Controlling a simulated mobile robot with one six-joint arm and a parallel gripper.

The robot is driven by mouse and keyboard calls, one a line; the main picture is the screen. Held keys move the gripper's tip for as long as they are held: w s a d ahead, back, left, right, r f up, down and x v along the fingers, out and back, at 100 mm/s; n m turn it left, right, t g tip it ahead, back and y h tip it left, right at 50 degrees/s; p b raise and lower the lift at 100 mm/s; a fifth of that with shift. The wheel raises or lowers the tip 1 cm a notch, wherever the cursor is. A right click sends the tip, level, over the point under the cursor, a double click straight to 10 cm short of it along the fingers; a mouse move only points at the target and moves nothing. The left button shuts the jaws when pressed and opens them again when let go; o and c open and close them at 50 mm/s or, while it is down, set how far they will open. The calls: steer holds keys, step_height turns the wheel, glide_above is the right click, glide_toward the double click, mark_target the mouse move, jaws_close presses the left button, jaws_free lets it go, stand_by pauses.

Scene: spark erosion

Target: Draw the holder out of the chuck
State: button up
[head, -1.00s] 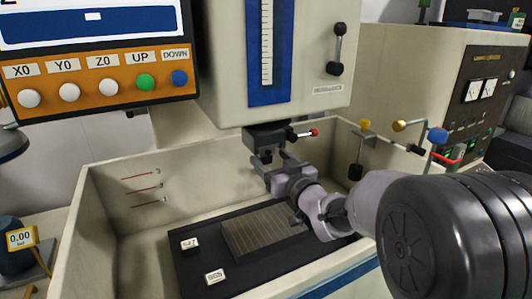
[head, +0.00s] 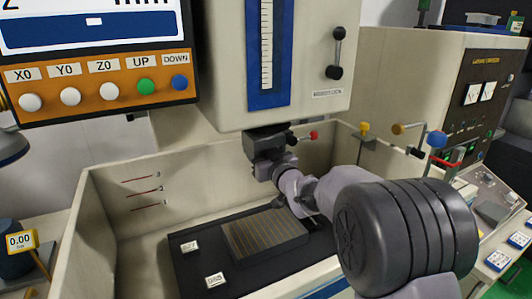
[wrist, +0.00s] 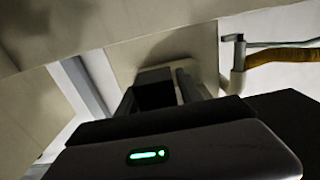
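The chuck (head: 264,139) hangs under the machine head, with a red-tipped lever (head: 313,135) sticking out to its right. My gripper (head: 264,168) is directly below the chuck, reaching in from the lower right. In the wrist view a dark block (wrist: 154,88) stands between my two spread fingers; it seems to be the holder or the chuck's underside, but I cannot tell which. Whether the fingers touch it is not clear. In the head view the holder is not distinguishable behind my fingers.
The open tank (head: 95,205) surrounds the work area, its walls close to my arm. A ribbed plate (head: 262,234) and small labelled blocks (head: 215,280) lie on the dark table below. A post with a yellow knob (head: 363,128) stands to the right.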

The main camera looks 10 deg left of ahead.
jaws_close()
steer(key=shift+r+b, duration=0.15)
steer(key=shift+b, duration=0.15)
stand_by(0.5)
steer(key=shift+s+d+b, duration=0.35)
steer(key=shift+s+b, duration=0.1)
steer(key=shift+b, duration=0.05)
steer(key=shift+s+d, duration=0.1)
steer(key=shift+s, duration=0.1)
steer(key=shift+b+v, duration=0.8)
steer(key=shift+v, duration=0.15)
